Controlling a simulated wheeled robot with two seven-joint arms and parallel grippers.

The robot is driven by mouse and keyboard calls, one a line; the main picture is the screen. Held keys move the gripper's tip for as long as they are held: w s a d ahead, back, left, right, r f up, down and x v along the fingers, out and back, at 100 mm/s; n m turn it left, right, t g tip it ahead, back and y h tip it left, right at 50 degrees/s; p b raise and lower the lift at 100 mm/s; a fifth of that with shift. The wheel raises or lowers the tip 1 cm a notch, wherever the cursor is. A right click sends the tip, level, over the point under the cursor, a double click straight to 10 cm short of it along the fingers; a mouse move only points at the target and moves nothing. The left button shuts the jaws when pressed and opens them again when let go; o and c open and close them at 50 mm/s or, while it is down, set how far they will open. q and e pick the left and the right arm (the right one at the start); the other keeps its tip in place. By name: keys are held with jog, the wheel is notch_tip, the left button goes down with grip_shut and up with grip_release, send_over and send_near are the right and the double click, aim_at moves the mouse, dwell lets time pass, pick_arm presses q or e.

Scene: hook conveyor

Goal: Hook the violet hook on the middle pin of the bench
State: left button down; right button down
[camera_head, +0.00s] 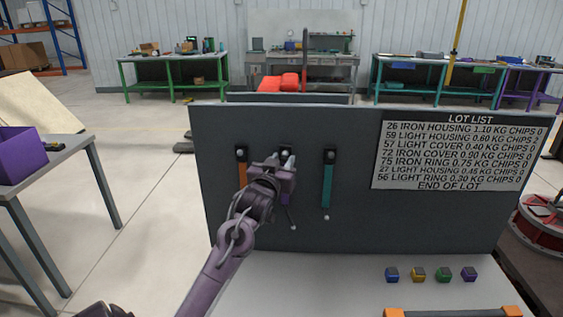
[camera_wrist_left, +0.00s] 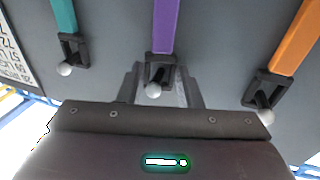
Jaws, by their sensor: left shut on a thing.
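A dark upright panel of the bench (camera_head: 350,235) carries three coloured strips with black heads. The orange hook (camera_head: 241,172) is at left and the teal hook (camera_head: 328,185) at right. The violet hook (camera_wrist_left: 166,25) is in the middle, mostly hidden behind my gripper in the head view. My left gripper (camera_head: 287,160) is at the panel, shut on the violet hook, its fingers either side of the black head in the left wrist view. The middle pin's pale ball tip (camera_wrist_left: 153,90) shows at that head; whether the head sits on the pin I cannot tell. My right gripper is not in view.
A lot list sign (camera_head: 455,150) covers the panel's upper right. Small coloured blocks (camera_head: 418,274) lie on the pale ledge in front, with an orange-ended bar (camera_head: 452,313) nearer. A violet bin (camera_head: 20,155) stands on a table at left.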

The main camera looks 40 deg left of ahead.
pick_arm(q)
jog(key=c, duration=1.4)
grip_release()
jog(key=shift+f, duration=0.1)
jog(key=o, duration=0.5)
jog(key=shift+w+a+f, duration=0.1)
jog(key=shift+w+a, duration=0.05)
jog(key=shift+c, duration=0.2)
jog(key=b+v, duration=0.2)
jog(key=v, duration=0.6)
jog(key=shift+b, duration=0.3)
jog(key=shift+f, duration=0.1)
